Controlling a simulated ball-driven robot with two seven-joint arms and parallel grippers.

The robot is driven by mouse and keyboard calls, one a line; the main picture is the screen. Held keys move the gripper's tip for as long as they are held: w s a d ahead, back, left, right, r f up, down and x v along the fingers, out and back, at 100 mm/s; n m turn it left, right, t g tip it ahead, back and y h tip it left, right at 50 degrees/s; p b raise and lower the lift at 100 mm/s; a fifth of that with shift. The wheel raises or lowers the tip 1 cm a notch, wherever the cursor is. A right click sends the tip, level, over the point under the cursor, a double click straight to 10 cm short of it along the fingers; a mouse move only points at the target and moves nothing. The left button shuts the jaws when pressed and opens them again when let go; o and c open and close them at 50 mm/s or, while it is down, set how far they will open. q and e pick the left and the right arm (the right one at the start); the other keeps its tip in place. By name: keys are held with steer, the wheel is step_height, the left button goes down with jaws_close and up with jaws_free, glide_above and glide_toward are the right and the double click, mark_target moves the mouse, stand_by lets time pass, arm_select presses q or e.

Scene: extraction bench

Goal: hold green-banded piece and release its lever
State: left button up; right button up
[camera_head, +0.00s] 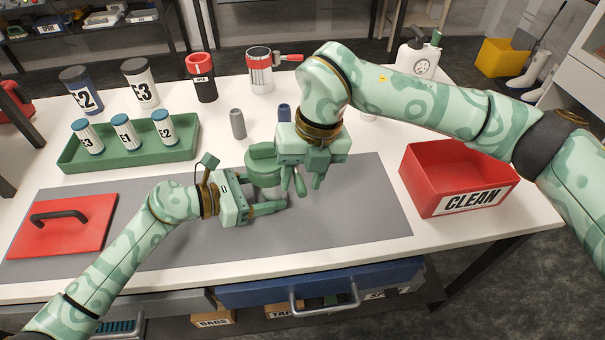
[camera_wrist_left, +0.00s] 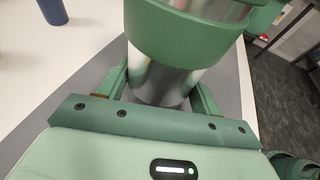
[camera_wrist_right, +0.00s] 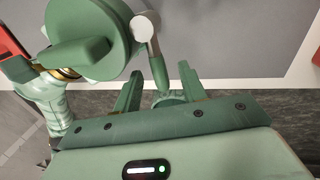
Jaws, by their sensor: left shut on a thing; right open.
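The green-banded piece (camera_head: 264,172) stands on the grey mat, a metal cylinder with a green band and a green lid. In the left wrist view its band (camera_wrist_left: 185,38) and metal lower body show close up. My left gripper (camera_head: 266,203) is shut on the lower body, a finger on each side. The lever (camera_wrist_right: 157,66), a metal arm with a green grip, sticks out from the piece's side below the lid (camera_wrist_right: 85,42). My right gripper (camera_wrist_right: 160,88) is open, with the lever's grip between its fingers; I cannot tell if they touch it.
A red CLEAN bin (camera_head: 455,180) stands at right. A red-banded canister (camera_head: 260,72) with a red lever stands behind. A green tray (camera_head: 130,155) holds several vials at left. A red lid (camera_head: 65,225) lies on the mat (camera_head: 345,215). Two loose vials stand behind the piece.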

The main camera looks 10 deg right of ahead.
jaws_close()
steer(key=w+d+n+g+h, duration=0.2)
steer(key=w+d+n, duration=0.2)
steer(key=n, duration=1.1)
steer(key=shift+w+d+n, duration=0.4)
steer(key=shift+w, duration=0.3)
